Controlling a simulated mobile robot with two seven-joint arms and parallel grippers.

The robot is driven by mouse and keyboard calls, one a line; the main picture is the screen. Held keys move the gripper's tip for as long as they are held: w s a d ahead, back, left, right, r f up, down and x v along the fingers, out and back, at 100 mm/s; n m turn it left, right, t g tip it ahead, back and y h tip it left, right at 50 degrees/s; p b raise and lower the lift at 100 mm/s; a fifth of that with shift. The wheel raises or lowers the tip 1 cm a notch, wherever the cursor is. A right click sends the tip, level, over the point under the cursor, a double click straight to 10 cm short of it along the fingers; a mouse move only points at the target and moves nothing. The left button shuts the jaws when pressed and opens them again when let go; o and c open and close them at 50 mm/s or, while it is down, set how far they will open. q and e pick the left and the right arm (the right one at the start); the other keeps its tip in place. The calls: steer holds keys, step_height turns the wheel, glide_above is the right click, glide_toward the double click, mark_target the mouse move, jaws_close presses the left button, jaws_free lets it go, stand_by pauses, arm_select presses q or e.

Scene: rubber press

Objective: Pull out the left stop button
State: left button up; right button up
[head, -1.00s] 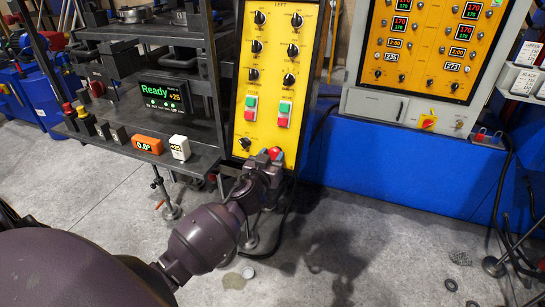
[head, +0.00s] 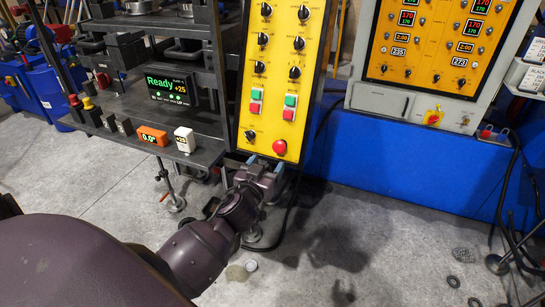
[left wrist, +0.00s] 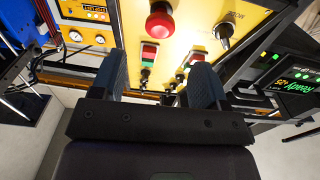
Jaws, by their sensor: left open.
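The left stop button (head: 280,147) is a round red mushroom knob at the lower right of the yellow left control panel (head: 268,80). It also shows at the top of the left wrist view (left wrist: 160,20), apart from the fingers. My left gripper (head: 268,170) is below the panel's lower edge, under the button. In the left wrist view (left wrist: 165,80) its two fingers are apart with nothing between them. My right gripper is in neither view.
The press with a "Ready" display (head: 174,88) stands left of the panel. A grey cabinet with a second yellow panel (head: 440,50) is on the right, above a blue base (head: 400,160). Grey floor (head: 330,240) in front is mostly clear.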

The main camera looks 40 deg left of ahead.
arm_select(q)
steer(key=shift+v, duration=1.8)
steer(key=s+d+f+m+g+h, duration=0.2)
steer(key=s+d+f+g, duration=0.1)
steer(key=s+f, duration=0.5)
steer(key=s+d+f+m+g+h, duration=0.1)
steer(key=s+d+f, duration=0.3)
steer(key=s+f, duration=0.5)
step_height(320, 180, down, 2)
steer(key=shift+s+d+f+m+g+h, duration=0.1)
steer(key=shift+s+d+m+g+h, duration=0.1)
steer(key=shift+m+g+h, duration=0.5)
steer(key=shift+n, duration=0.3)
